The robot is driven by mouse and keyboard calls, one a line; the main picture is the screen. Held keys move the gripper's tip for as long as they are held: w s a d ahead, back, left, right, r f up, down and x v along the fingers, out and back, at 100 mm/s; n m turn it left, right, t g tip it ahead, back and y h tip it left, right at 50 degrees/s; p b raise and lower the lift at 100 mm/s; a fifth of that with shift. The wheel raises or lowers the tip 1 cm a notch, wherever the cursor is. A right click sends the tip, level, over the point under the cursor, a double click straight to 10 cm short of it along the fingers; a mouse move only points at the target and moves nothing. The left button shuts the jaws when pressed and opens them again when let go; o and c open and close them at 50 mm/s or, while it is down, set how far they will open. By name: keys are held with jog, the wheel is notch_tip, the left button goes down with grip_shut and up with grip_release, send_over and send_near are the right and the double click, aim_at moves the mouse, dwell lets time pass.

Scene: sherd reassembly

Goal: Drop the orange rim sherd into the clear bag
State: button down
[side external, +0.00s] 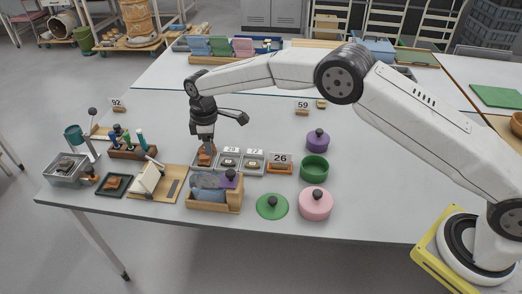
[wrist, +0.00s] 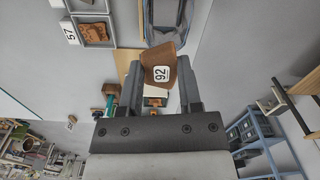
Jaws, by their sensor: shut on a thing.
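An orange-brown sherd (wrist: 160,70) with a white label reading 92 sits between the fingers of my gripper (wrist: 160,92) in the wrist view. In the side view the sherd (side external: 206,156) shows small below my gripper (side external: 205,145), which points down over the row of small trays. A grey, partly see-through bag-like thing (wrist: 164,30) lies just beyond the sherd in the wrist view. It appears to be the bluish-grey bag (side external: 207,184) in the wooden holder in the side view, in front of my gripper. Its opening is hard to make out.
Small trays with number cards (side external: 254,161) stand right of my gripper. A green bowl (side external: 314,168), a green lid (side external: 272,206) and a pink lidded pot (side external: 316,204) stand farther right. The table's back is mostly clear.

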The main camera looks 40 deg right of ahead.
jog(key=shift+f, duration=2.85)
jog(key=shift+c, duration=1)
grip_release()
jog(key=shift+r, duration=0.15)
jog(key=shift+r, duration=3.8)
